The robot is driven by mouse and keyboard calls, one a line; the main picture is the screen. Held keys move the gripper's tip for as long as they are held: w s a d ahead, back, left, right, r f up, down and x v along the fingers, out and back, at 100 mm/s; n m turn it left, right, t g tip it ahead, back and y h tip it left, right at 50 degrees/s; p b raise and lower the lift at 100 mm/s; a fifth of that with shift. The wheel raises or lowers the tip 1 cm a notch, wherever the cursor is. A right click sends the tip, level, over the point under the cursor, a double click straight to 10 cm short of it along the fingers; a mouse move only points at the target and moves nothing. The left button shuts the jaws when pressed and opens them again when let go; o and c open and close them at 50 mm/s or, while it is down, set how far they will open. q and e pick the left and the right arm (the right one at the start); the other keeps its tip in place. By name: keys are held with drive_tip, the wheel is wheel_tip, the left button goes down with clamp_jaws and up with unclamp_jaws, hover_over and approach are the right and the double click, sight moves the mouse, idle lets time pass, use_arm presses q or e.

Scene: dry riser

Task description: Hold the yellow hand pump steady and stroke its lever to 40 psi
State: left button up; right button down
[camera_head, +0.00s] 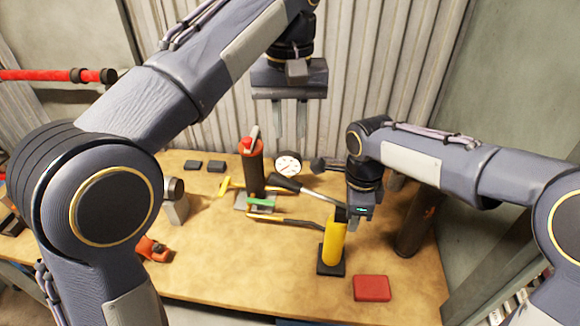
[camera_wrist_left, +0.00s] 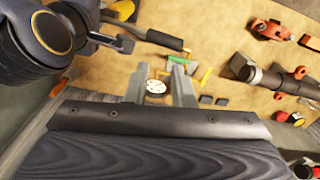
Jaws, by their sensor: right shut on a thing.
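The yellow hand pump (camera_head: 333,242) stands upright on a black base near the front right of the bench. My right gripper (camera_head: 350,218) is shut on its upper part, from the right. A lever (camera_head: 318,195) with a silver rod and black grip reaches from the pump's top to the back left; its grip also shows in the left wrist view (camera_wrist_left: 163,39). My left gripper (camera_head: 288,122) is open and empty, raised above the back of the bench, apart from the lever. A white round gauge (camera_head: 288,164) lies below it and shows between its fingers (camera_wrist_left: 156,87); its reading is too small to tell.
A dark cylinder with a red top (camera_head: 252,170) stands left of the gauge. Yellow and green-handled tools (camera_head: 262,204) lie near it. A red block (camera_head: 371,288) is right of the pump, and a dark pipe (camera_head: 415,228) stands behind. The bench's front middle is clear.

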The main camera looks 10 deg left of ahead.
use_arm(q)
drive_tip(key=shift+a+f+n, duration=0.2)
drive_tip(key=shift+n, duration=1)
clamp_jaws()
drive_tip(key=n, duration=0.4)
drive_tip(key=a+f+n, duration=0.1)
drive_tip(key=n, duration=0.4)
drive_tip(key=f+n+h, duration=0.1)
drive_tip(key=n, duration=0.3)
drive_tip(key=shift+a+f+n, duration=0.1)
drive_tip(key=shift+a+n, duration=0.3)
